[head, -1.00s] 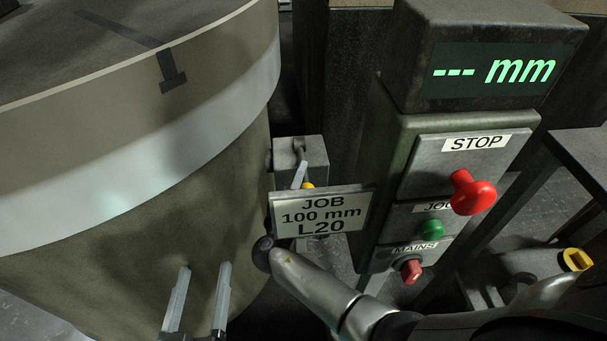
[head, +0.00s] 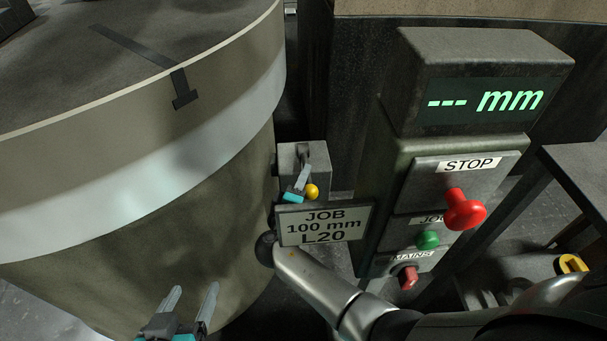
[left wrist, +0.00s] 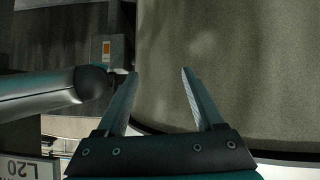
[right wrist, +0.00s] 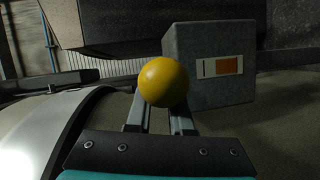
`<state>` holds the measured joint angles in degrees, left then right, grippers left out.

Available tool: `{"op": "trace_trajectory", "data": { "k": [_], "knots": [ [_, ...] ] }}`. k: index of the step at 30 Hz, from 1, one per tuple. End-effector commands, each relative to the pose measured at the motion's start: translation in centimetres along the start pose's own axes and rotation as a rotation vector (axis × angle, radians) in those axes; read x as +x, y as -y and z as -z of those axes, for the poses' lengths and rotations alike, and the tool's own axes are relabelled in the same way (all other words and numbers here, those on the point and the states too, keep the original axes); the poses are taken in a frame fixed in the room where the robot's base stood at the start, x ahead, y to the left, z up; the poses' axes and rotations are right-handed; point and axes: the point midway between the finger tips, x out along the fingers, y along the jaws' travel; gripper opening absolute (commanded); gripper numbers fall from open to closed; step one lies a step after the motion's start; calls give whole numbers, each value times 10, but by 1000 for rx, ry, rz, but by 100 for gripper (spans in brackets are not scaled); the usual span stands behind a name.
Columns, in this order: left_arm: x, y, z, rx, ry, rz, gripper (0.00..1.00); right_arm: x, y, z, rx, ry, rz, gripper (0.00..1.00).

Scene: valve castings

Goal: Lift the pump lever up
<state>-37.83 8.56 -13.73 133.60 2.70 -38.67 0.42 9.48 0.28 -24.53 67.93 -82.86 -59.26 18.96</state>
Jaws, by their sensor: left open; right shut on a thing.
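The pump lever's yellow ball knob (head: 312,191) shows just above the job sign, in front of a grey box (head: 316,165). In the right wrist view the knob (right wrist: 163,82) covers my fingertips, and the grey box (right wrist: 209,64) with an orange and white label stands behind it. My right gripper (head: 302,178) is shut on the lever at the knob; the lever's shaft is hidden. My left gripper (head: 195,288) is open and empty in front of the large drum, and its spread fingers show in the left wrist view (left wrist: 158,75).
A large round drum (head: 150,200) fills the left. The job sign (head: 323,226) hangs below the knob. A control post (head: 402,155) on the right carries a red stop button (head: 464,209), a green button (head: 428,240) and a red mains switch (head: 408,277). The display (head: 485,100) reads dashes and mm.

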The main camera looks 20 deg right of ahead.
Motion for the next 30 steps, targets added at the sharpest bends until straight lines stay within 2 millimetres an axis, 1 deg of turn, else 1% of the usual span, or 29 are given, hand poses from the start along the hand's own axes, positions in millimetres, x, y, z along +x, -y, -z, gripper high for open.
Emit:
{"op": "trace_trajectory", "data": {
  "k": [1, 11, 21, 25, 30],
  "knots": [
    [-2, 3, 1, 3, 28, 10, 69, 3, 1, -16, -16, 39, 8, 0],
    [-17, 26, -17, 12, 255, 73, 69, 3, -4, -15, -35, 51, 57, 0],
    [-44, 48, -38, -1, 498, 137, 69, 2, -11, -13, -56, 61, 113, 0],
    [-51, 52, -42, -7, 556, 152, 69, 2, -11, -13, -62, 64, 128, 0],
    [-54, 54, -46, -11, 583, 159, 69, 3, -11, -13, -65, 65, 133, 0]
  ]
}}
